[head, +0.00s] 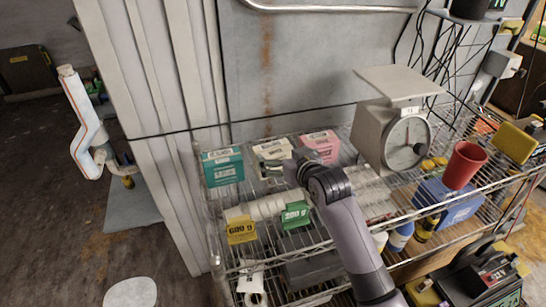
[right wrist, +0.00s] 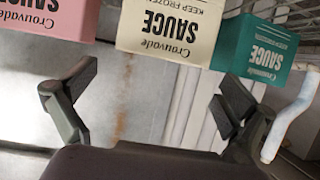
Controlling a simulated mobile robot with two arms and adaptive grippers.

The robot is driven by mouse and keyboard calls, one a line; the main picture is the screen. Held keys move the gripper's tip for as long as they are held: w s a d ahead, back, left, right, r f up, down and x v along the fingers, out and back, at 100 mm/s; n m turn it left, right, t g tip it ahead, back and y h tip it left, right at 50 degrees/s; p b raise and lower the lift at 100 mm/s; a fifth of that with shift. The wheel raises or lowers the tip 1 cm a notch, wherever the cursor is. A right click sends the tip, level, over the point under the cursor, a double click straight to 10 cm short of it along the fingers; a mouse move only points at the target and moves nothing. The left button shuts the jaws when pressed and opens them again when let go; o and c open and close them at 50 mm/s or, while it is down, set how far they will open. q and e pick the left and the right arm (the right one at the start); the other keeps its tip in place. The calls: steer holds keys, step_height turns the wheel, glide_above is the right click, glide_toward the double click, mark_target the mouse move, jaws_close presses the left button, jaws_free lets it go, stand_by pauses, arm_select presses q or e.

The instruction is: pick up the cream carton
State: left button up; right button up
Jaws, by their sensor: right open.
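The cream carton (head: 272,151) stands on the upper wire shelf, between a teal carton (head: 222,167) on its left and a pink carton (head: 322,145) on its right. In the right wrist view the cream carton (right wrist: 168,32) appears upside down at top centre, beyond the gap between my fingers. My right gripper (head: 300,163) is over the shelf in front of the cream and pink cartons and covers part of them. In the right wrist view my right gripper (right wrist: 152,98) is open, with nothing between its fingers. My left gripper is not in view.
A kitchen scale (head: 395,135) stands right of the cartons, with a red cup (head: 464,164) beyond it. A grey wall (head: 300,70) rises behind. Cables hang at upper right.

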mark_target(273, 148)
steer(key=shift+x, duration=0.85)
steer(key=shift+w+a+p, duration=0.15)
steer(key=shift+w+p, duration=0.15)
steer(key=p+x, duration=0.1)
steer(key=x, duration=0.2)
steer(key=shift+a, duration=0.1)
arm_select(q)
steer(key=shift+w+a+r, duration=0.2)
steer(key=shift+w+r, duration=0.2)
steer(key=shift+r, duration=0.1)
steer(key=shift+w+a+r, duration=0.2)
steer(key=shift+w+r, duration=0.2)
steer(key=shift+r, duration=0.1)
arm_select(e)
steer(key=shift+x, duration=0.75)
steer(key=shift+c, duration=0.4)
steer(key=c, duration=1.1)
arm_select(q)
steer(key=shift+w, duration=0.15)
arm_select(e)
steer(key=shift+r, duration=0.1)
steer(key=shift+c, duration=0.3)
